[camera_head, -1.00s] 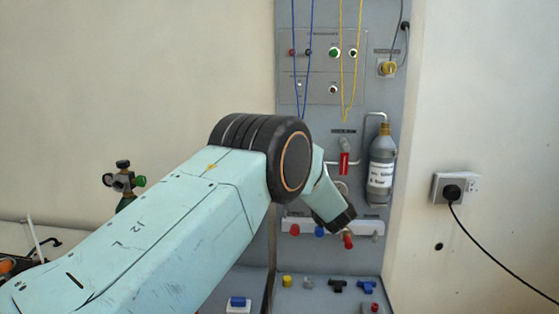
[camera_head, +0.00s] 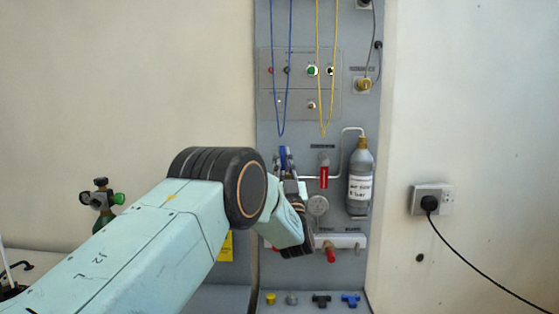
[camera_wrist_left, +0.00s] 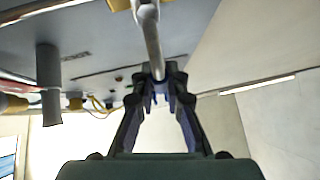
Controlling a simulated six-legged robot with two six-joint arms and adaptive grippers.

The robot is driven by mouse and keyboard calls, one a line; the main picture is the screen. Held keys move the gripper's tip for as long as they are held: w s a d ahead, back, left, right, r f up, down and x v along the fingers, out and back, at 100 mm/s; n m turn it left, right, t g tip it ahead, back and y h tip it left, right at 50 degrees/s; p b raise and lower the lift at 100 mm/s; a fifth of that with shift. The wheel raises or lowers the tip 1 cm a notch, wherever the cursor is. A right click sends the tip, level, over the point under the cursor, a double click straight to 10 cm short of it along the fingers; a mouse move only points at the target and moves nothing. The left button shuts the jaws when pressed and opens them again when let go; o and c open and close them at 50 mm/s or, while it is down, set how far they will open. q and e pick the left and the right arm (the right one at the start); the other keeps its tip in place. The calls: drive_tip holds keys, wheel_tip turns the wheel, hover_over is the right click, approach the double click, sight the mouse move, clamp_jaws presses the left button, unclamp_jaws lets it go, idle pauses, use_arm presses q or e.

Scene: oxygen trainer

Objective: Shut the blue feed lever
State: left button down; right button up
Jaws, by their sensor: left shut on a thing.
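The blue feed lever (camera_head: 285,153) shows as a small blue piece on the grey panel, left of the red lever (camera_head: 324,177). In the left wrist view the fingertips (camera_wrist_left: 158,74) are closed together at the end of a pale pipe, with bits of blue (camera_wrist_left: 151,102) between the fingers. The gripper is shut on the blue lever; the lever's exact angle is hard to tell behind the fingers. My right gripper is not in view.
A grey bottle (camera_head: 360,180) hangs right of the red lever. Blue cords (camera_head: 281,90) and yellow cords (camera_head: 326,85) hang above. A wall socket (camera_head: 431,200) is at the right.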

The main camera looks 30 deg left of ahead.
use_arm(q)
drive_tip(key=shift+r+t+h, duration=0.3)
drive_tip(key=shift+r+t, duration=0.05)
drive_tip(key=shift+t, duration=0.05)
drive_tip(key=c, duration=1.3)
unclamp_jaws()
drive_tip(key=shift+d+f+m, duration=0.1)
drive_tip(key=shift+f+m, duration=0.05)
drive_tip(key=shift+m, duration=0.15)
drive_tip(key=shift+c, duration=0.2)
drive_tip(key=shift+f, duration=0.1)
drive_tip(key=shift+f, duration=0.1)
drive_tip(key=v, duration=1.2)
